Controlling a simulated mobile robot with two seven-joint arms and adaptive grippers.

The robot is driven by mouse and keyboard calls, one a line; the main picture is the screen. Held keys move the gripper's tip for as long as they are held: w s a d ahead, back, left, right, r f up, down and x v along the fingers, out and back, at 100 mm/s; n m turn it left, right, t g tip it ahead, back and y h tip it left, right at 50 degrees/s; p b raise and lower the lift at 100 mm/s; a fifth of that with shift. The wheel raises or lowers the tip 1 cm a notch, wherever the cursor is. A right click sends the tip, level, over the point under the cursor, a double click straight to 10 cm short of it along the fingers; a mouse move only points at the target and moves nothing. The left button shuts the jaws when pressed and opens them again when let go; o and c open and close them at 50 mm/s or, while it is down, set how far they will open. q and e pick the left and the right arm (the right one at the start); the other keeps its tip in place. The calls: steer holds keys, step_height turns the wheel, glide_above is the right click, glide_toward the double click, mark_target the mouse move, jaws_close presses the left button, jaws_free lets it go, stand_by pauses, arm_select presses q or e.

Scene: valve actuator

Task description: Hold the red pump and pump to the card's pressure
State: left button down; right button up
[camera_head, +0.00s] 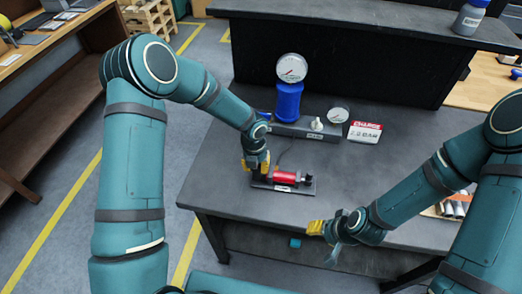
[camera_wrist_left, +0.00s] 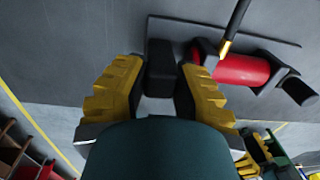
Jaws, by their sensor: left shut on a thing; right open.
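The red pump (camera_head: 285,177) lies on a dark base plate on the grey table. In the left wrist view its red barrel (camera_wrist_left: 243,70) shows right of my fingers. My left gripper (camera_head: 257,164) is at the pump's left end. In the left wrist view its yellow fingers (camera_wrist_left: 160,88) are shut on a black block (camera_wrist_left: 160,62) at that end. My right gripper (camera_head: 325,230) is open and empty near the table's front edge, apart from the pump. The card (camera_head: 365,132) has a red "CHARGE" header and a bar value too small to read surely.
Behind the pump stand a blue cylinder (camera_head: 288,100) topped by a round gauge (camera_head: 292,68), a grey panel (camera_head: 295,130) with a white knob (camera_head: 317,124), and a smaller dial (camera_head: 338,115). A dark hose runs from the pump. The table's right part is clear.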

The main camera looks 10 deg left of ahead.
mark_target(312, 173)
stand_by(0.9)
steer(key=shift+o, duration=0.4)
steer(key=w+r+n, duration=0.1)
steer(key=w+n, duration=0.1)
steer(key=w, duration=0.1)
steer(key=w+r+n, duration=0.2)
steer(key=n, duration=0.1)
steer(key=w+a+r+n, duration=0.1)
steer(key=w+n, duration=0.1)
steer(key=w, duration=0.1)
steer(key=shift+w+r, duration=0.15)
steer(key=shift+w, duration=0.15)
steer(key=w+r+n+g, duration=0.1)
steer(key=w+r+n, duration=0.7)
steer(key=r+n, duration=0.15)
steer(key=shift+n, duration=0.45)
steer(key=x, duration=1.2)
steer(key=shift+a+r, duration=0.1)
steer(key=shift+a, duration=0.2)
jaws_close()
